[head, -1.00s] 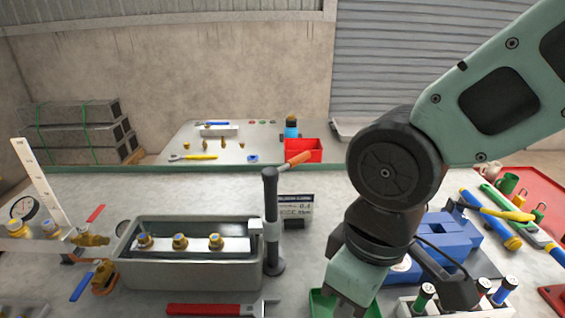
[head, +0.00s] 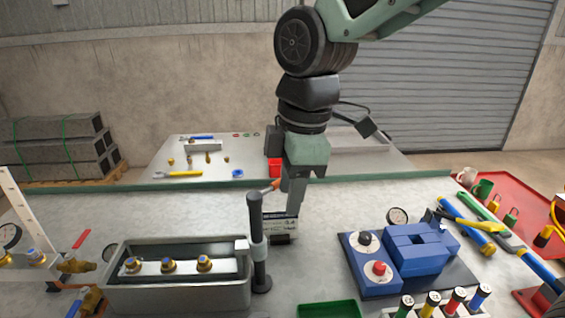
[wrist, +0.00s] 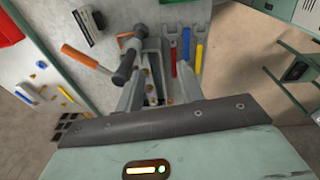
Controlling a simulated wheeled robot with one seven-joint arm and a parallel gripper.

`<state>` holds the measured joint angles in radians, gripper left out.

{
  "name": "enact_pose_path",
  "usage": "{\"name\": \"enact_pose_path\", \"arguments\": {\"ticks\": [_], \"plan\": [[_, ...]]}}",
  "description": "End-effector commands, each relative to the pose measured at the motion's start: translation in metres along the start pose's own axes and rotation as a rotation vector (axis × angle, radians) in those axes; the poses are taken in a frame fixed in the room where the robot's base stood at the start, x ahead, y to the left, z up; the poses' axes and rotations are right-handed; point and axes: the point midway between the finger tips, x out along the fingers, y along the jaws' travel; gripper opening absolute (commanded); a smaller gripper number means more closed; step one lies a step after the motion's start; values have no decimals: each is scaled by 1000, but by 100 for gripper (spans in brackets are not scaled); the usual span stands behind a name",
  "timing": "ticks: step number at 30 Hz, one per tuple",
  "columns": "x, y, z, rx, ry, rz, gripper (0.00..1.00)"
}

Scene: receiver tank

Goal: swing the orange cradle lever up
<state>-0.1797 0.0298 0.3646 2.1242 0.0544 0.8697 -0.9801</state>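In the wrist view the orange grip (wrist: 80,56) points left from the post, outside my fingers. My gripper (head: 291,208) points down just right of the lever in the head view, overlapping near the grip's tip; I cannot tell if they touch. In the wrist view my gripper (wrist: 158,88) is open, with nothing held between its fingers.
A row of brass fittings (head: 168,266) sits in the tank. A small dark sign (head: 282,226) stands behind my fingers. A blue block fixture (head: 415,248) and a green tray (head: 330,309) lie to the right. The bench between tank and blue fixture is mostly clear.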

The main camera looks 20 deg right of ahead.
Motion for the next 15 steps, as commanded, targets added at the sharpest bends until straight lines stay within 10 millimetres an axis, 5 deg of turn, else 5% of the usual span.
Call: {"name": "enact_pose_path", "arguments": {"ticks": [1, 6, 15], "plan": [[-22, 25, 0, -91, 6, 15, 38], [-69, 85, 10, -410, 0, 58, 38], [-100, 127, 26, -659, -21, 86, 38]]}}
